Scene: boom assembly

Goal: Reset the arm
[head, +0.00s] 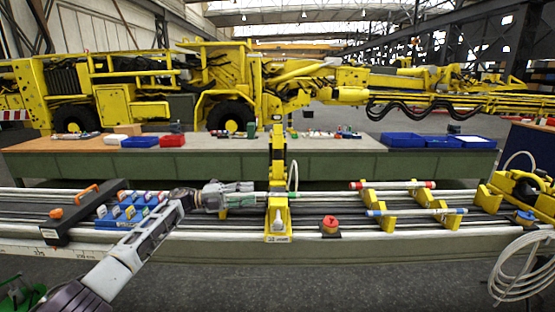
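My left arm comes in from the lower left, and its grey gripper (250,194) points right above the dark rails of the boom (345,214). The gripper is just left of a yellow upright bracket (278,165) with a white-tipped part (278,222) at its foot. The fingers are small and seen from the side, so I cannot tell how far apart they are or whether they touch the bracket. My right gripper is not in view.
A black toolbox (85,211) with orange handles and a blue rack (128,214) stand left on the boom. A red-topped button (330,225) and striped rods on yellow holders (418,211) are right. Behind is a green workbench (330,160) with blue bins (402,140).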

